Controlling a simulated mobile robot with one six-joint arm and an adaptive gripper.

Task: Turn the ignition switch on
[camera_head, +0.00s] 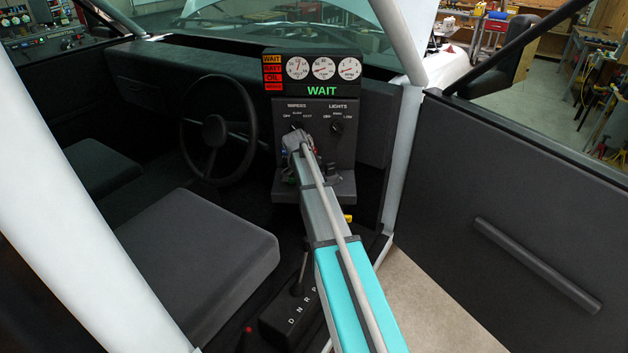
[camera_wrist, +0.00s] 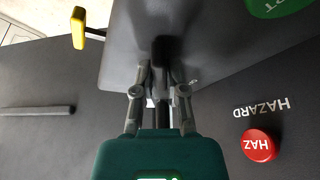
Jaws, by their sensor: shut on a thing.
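The black control panel (camera_head: 318,158) stands between the steering wheel and the open door. My gripper (camera_wrist: 162,72) is at its lower part, with both fingers shut around a small dark knob (camera_wrist: 162,46). The knob looks like the ignition switch, but its label and position marks are not visible. In the head view my gripper (camera_head: 297,146) and arm hide the switch. Above it the display shows "WAIT" (camera_head: 322,91) in green, and the warning lamps (camera_head: 272,72) at its left show amber and red.
In the wrist view a red hazard button (camera_wrist: 260,145) and a green button (camera_wrist: 276,6) lie to the right, and a yellow handle (camera_wrist: 78,28) to the left. The wiper knob (camera_head: 297,123), light knob (camera_head: 337,127), steering wheel (camera_head: 217,130), seat (camera_head: 205,255) and door (camera_head: 530,210) surround my arm.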

